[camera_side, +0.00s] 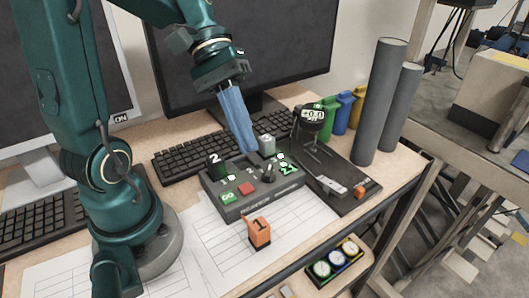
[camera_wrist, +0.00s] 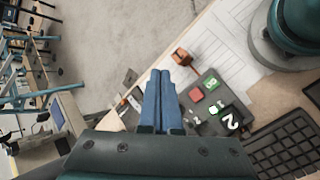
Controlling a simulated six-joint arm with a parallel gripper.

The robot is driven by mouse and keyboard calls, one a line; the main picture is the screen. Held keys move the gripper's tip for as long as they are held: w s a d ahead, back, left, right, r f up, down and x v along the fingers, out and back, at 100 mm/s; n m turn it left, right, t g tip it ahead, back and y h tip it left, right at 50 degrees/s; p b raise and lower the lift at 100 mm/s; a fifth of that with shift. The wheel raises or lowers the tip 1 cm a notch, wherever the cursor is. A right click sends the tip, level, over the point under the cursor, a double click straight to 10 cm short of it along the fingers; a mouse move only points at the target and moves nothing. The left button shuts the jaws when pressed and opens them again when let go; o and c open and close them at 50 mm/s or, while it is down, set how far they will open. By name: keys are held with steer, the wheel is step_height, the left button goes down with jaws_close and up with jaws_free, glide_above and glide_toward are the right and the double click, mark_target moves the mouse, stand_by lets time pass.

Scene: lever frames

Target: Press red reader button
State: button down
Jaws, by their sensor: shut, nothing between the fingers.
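My gripper (camera_side: 246,150) has long blue fingers, closed together, pointing down above the back part of the box, behind the red button. In the wrist view my gripper (camera_wrist: 160,74) is shut and empty. The fingers appear apart from the button.
A black lever (camera_side: 268,172) and lit green displays share the box top. An orange block (camera_side: 259,231) stands in front of it. A dark stand with a meter (camera_side: 312,114) and two grey cylinders (camera_side: 381,100) are to the right. A keyboard (camera_side: 188,152) lies behind.

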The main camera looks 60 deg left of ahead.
mark_target(244, 183)
steer(key=a+n, duration=0.1)
steer(key=w+a+f+n+h, duration=0.1)
steer(key=a, duration=0.1)
steer(key=shift+w+a+f+n+t, duration=0.15)
steer(key=shift+a+f+n+t, duration=0.15)
steer(key=shift+a+n+t, duration=0.1)
steer(key=shift+f, duration=4.4)
steer(key=shift+f, duration=0.15)
steer(key=shift+f, duration=0.3)
steer(key=shift+f, duration=0.35)
steer(key=shift+r, duration=0.8)
